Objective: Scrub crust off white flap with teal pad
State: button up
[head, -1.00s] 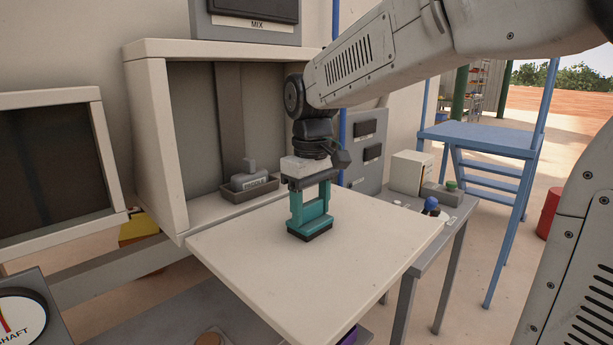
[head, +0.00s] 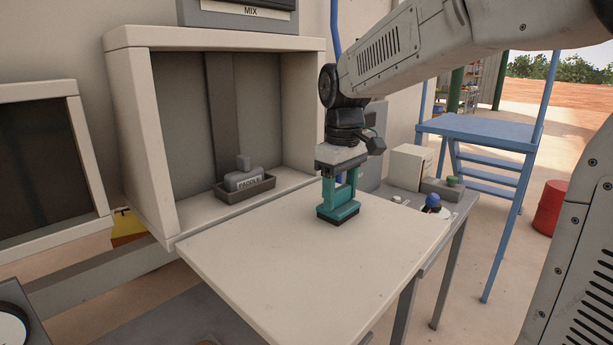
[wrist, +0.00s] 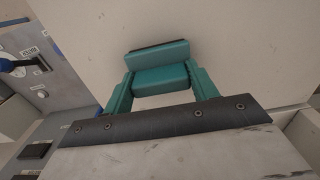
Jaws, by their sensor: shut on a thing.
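The white flap (head: 290,265) lies level in front of the open cabinet. My gripper (head: 339,190) is upright over the back right part of the flap, shut on the teal pad (head: 338,209). The pad's dark underside faces down at the flap and looks to be touching it or very close; I cannot tell which. In the wrist view the teal pad (wrist: 161,78) sits between the jaws, with plain pale flap surface (wrist: 235,45) around it. I can make out no crust on the visible flap; the patch under the pad is hidden.
The open cabinet (head: 118,95) holds a grey tray (head: 245,192) with a labelled item in it. To the right, a grey side table (head: 462,208) carries a white box (head: 411,166) and a blue knob (head: 432,200). Blue steps (head: 480,135) and a red barrel (head: 550,207) stand beyond.

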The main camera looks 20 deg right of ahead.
jog(key=shift+w+d+r, duration=0.1)
jog(key=shift+r, duration=0.1)
jog(key=shift+a+r, duration=0.2)
jog(key=shift+r, duration=0.8)
jog(key=shift+d+r, duration=0.25)
jog(key=shift+r, duration=0.4)
jog(key=shift+a+r, duration=0.1)
jog(key=shift+r, duration=2.15)
